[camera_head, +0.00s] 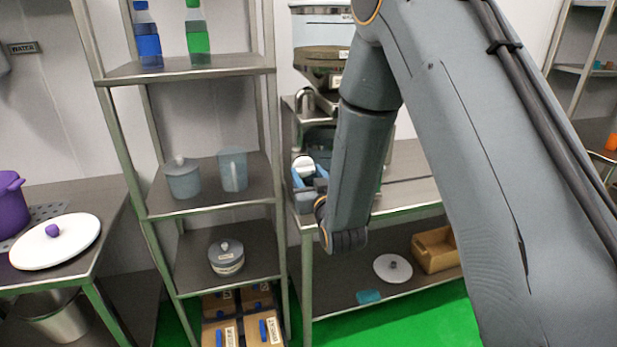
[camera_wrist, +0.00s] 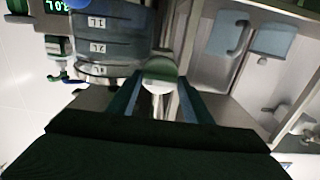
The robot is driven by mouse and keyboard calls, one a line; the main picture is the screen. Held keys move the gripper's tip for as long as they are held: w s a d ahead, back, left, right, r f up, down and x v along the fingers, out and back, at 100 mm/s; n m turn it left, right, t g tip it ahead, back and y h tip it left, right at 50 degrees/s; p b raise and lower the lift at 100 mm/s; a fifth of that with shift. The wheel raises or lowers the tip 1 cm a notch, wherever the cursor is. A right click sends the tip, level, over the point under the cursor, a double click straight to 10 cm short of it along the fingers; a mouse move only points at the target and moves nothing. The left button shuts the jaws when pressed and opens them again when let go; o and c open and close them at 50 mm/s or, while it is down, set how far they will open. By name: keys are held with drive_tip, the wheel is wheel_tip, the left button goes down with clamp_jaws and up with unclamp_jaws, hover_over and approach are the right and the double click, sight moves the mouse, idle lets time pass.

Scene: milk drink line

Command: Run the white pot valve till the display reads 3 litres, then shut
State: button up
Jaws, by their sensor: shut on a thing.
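My gripper (camera_head: 308,185) is at the machine behind the shelf rack, partly hidden by my arm. Its blue fingers show in the wrist view (camera_wrist: 157,104), shut on a white rounded knob (camera_wrist: 160,74). The knob, seemingly the white pot valve's handle, also shows in the head view (camera_head: 303,163). A steel and white vessel (camera_head: 322,58) stands above it; its labels are unreadable. In the wrist view a dark display (camera_wrist: 56,6) with green digits is cut off and appears inverted; I cannot read it surely. Below it is a grey-blue vessel (camera_wrist: 95,47) with litre marks. Its liquid level is unclear.
A shelf rack (camera_head: 212,70) with bottles, a pot and a jug stands left of the gripper. A side table (camera_head: 75,270) holds a purple pot (camera_head: 10,205) and white lid (camera_head: 55,243). A wooden crate (camera_head: 435,250) is on the lower shelf. Green floor is partly clear.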

idle(0.4)
drive_tip(key=o, duration=1)
drive_tip(key=shift+w, duration=0.1)
drive_tip(key=shift+b+v, duration=1.2)
drive_tip(key=shift+v, duration=2.75)
